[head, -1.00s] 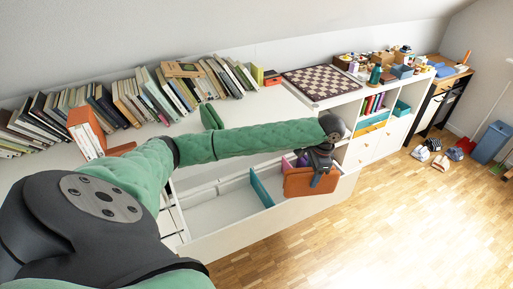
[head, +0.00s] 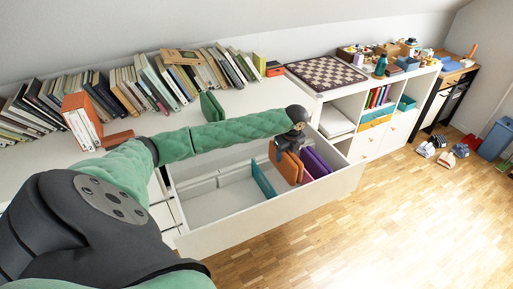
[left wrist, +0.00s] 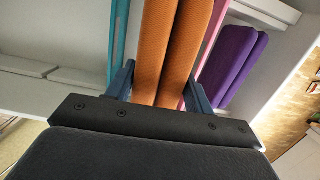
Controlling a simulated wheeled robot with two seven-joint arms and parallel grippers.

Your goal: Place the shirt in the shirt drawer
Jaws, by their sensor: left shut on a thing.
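The shirt is an orange folded bundle (head: 290,168), standing on edge at the right part of the open white drawer (head: 222,228). My left gripper (head: 278,154) is shut on it from above. In the left wrist view the fingers lie on both sides of the orange shirt (left wrist: 168,45). A purple folded item (head: 316,163) stands to its right, with a pink strip (left wrist: 205,50) between them in the left wrist view. A teal divider (head: 263,180) stands to its left. The shirt's lower edge and any contact with the drawer floor are hidden. My right gripper is not in view.
The drawer's left compartment (head: 215,203) is mostly bare, with white boxes along its back. Books (head: 130,95), a green item (head: 211,106) and a chessboard (head: 326,73) are on the top. Open shelves (head: 335,120) stand to the right.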

